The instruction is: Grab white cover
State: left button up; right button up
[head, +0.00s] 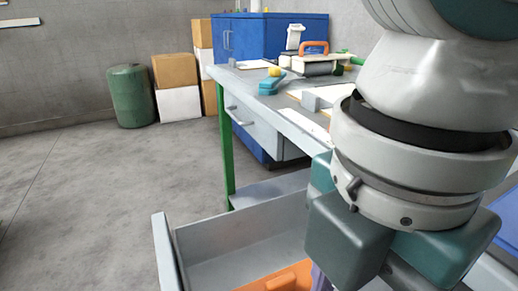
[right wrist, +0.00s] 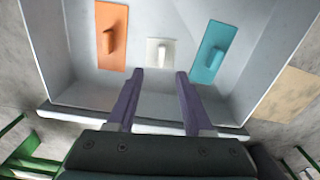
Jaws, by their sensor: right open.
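The white piece (right wrist: 158,53), which I take to be the white cover, lies in an open grey drawer (right wrist: 80,78) in the right wrist view. A small raised part shows on it. My right gripper (right wrist: 159,74) is open, with its two purple fingers pointing into the drawer. The fingertips are near the white piece, one toward each side, with the gap empty; I cannot tell their height above it. In the head view my right arm hides most of the gripper and the white piece. My left gripper is not in view.
In the drawer, an orange float (right wrist: 109,40) lies left of the white piece and a teal float (right wrist: 212,52) right. The drawer's front wall (head: 165,255) stands up. A workbench (head: 275,120) with tools is behind. A green barrel (head: 131,96) and boxes (head: 178,103) stand farther back.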

jog(key=f, duration=0.2)
jog(key=f+b, duration=0.1)
jog(key=f, duration=0.1)
jog(key=shift+s+a, duration=0.1)
jog(key=shift+s, duration=0.1)
notch_tip(320, 180, down, 6)
jog(key=b, duration=0.3)
jog(key=shift+a+r, duration=0.1)
jog(key=shift+r, duration=0.1)
jog(key=shift+c, duration=0.5)
grip_shut()
